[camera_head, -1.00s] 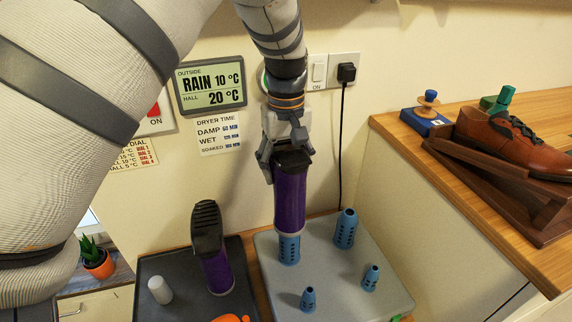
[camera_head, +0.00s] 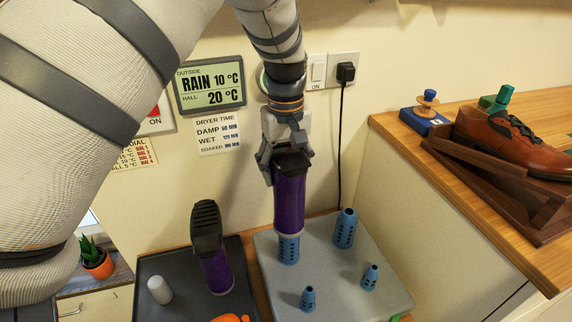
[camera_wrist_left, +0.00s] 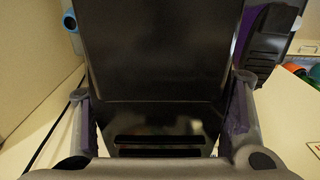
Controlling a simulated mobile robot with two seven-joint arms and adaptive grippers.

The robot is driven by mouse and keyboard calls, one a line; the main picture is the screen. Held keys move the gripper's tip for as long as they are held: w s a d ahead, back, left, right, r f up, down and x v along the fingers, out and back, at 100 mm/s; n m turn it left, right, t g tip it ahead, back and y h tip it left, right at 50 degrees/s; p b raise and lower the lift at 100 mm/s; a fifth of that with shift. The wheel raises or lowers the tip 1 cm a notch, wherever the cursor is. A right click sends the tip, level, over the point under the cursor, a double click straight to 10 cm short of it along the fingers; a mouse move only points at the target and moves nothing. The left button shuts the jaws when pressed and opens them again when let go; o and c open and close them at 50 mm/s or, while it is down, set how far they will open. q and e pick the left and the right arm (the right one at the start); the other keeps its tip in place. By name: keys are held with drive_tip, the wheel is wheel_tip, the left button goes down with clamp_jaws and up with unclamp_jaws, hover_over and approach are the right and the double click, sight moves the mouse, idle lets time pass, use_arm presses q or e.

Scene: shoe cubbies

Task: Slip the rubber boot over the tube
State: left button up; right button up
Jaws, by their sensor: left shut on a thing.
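A purple rubber boot (camera_head: 290,203) with a black sole hangs upside down in my left gripper (camera_head: 287,166), its opening facing down. My left gripper is shut on the boot near its sole end. The boot's opening is at the upper part of a blue slotted tube (camera_head: 289,250) that stands on the grey drying board (camera_head: 335,277). The tube's lower part shows below the opening; its top is hidden. In the left wrist view the black sole (camera_wrist_left: 155,70) fills the middle between the fingers. My right gripper is not in view.
Other blue tubes stand on the board: a tall one (camera_head: 345,229) and two short ones (camera_head: 370,277), (camera_head: 308,298). A second purple boot (camera_head: 213,250) stands upside down on the dark tray (camera_head: 180,262) beside a white cylinder (camera_head: 160,290). A wall and display (camera_head: 211,86) are behind.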

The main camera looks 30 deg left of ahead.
use_arm(q)
drive_tip(key=shift+f, duration=2.3)
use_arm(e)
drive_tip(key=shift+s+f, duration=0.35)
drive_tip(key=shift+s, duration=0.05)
use_arm(q)
drive_tip(key=shift+f+b, duration=0.95)
drive_tip(key=shift+f, duration=2.95)
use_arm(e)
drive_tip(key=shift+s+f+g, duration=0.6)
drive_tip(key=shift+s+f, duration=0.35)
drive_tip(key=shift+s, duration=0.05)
use_arm(q)
drive_tip(key=o, duration=1.5)
drive_tip(key=shift+o, duration=0.2)
wheel_tip(320, 180, up, 12)
